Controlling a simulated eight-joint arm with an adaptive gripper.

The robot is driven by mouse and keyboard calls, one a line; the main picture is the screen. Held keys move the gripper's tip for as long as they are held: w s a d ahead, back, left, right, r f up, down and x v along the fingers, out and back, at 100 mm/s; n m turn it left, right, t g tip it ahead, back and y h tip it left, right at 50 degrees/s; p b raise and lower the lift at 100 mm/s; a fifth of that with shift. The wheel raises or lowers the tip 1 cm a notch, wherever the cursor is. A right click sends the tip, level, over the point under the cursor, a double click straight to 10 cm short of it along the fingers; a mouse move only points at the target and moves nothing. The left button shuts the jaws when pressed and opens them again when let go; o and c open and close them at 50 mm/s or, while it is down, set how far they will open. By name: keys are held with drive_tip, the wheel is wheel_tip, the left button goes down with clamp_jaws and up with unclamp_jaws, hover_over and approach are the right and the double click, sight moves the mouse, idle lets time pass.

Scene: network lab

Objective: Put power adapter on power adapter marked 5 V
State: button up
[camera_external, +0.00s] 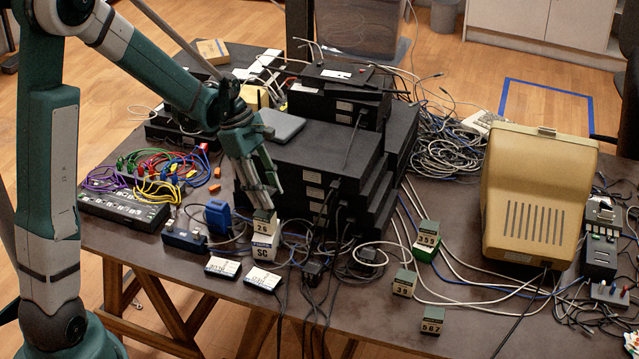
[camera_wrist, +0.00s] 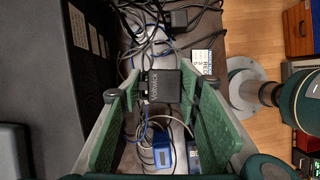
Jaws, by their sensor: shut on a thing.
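In the external view, my gripper (camera_external: 264,200) points down at the front-middle of the table, just above a small dark block with a pale number label (camera_external: 264,223). No 5 V marking is readable. Similar numbered blocks stand to the right: one with a green base (camera_external: 427,241), one in front (camera_external: 404,284), and another (camera_external: 432,320).
A stack of black equipment (camera_external: 310,150) stands close behind my gripper. A blue connector (camera_external: 218,215) and two flat white-labelled boxes (camera_external: 222,266) lie to the left and in front. Loose cables (camera_external: 320,260) run beside the blocks.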

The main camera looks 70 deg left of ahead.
drive_tip(key=w+d+f+m+g, duration=0.1)
drive_tip(key=w+d, duration=0.5)
drive_tip(key=d, duration=0.9)
drive_tip(key=shift+m+b, duration=0.3)
drive_tip(key=shift+m, duration=0.6)
drive_tip(key=shift+f, duration=0.1)
drive_tip(key=b, duration=0.1)
approach(318, 271)
drive_tip(key=shift+w+d+f, duration=0.35)
drive_tip(key=shift+w+d, duration=0.1)
drive_tip(key=shift+d, duration=0.25)
drive_tip(key=shift+f+b, duration=0.3)
drive_tip(key=shift+f, duration=1.55)
drive_tip(key=shift+f, duration=0.15)
drive_tip(key=o, duration=1)
drive_tip(key=shift+c, duration=0.2)
